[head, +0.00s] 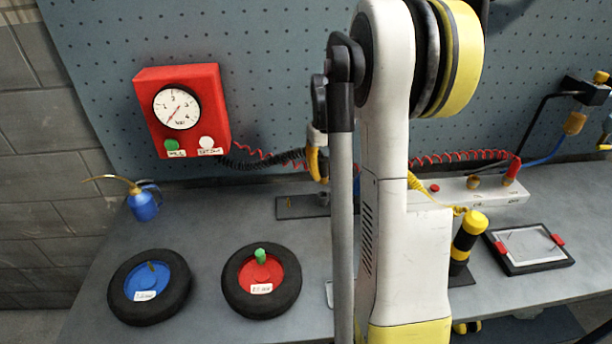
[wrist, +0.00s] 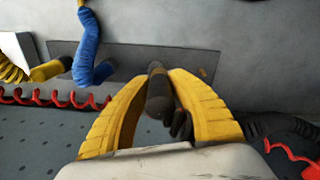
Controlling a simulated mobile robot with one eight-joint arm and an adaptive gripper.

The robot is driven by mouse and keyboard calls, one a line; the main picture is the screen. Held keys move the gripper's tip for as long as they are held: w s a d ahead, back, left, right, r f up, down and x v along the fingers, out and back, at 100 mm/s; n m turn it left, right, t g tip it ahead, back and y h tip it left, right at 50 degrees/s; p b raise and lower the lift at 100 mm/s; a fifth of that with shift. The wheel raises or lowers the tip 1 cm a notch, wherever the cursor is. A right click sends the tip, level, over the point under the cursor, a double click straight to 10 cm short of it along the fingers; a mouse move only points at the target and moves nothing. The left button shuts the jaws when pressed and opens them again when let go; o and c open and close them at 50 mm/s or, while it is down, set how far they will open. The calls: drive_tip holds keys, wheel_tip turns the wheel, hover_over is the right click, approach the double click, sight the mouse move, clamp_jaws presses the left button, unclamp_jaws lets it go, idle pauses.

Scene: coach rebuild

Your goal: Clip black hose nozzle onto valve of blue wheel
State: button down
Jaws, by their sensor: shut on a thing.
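The blue wheel (head: 150,287) lies flat in its black tyre at the left front of the bench in the head view. Its short valve (head: 152,266) stands up near the rim of the blue disc. My gripper (head: 319,165) is well to the right of this wheel and higher, partly hidden behind my arm. In the wrist view its yellow fingers (wrist: 160,85) are shut on the black hose nozzle (wrist: 159,97). The black coiled hose (head: 285,160) runs from the red gauge box (head: 182,110) towards my gripper. The wheel is out of the wrist view.
A red wheel (head: 262,282) with a green valve cap lies beside the blue wheel. A blue oil can (head: 143,205) stands behind the blue wheel. A dark plate (head: 295,207) lies under my gripper. A red coiled hose (wrist: 50,97) crosses the wrist view.

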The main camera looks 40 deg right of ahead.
sight(328, 158)
drive_tip(key=shift+s+d+r, duration=0.35)
drive_tip(key=shift+s+r, duration=0.05)
drive_tip(key=shift+r, duration=0.15)
drive_tip(key=shift+r+p, duration=1.7)
drive_tip(key=shift+r, duration=0.45)
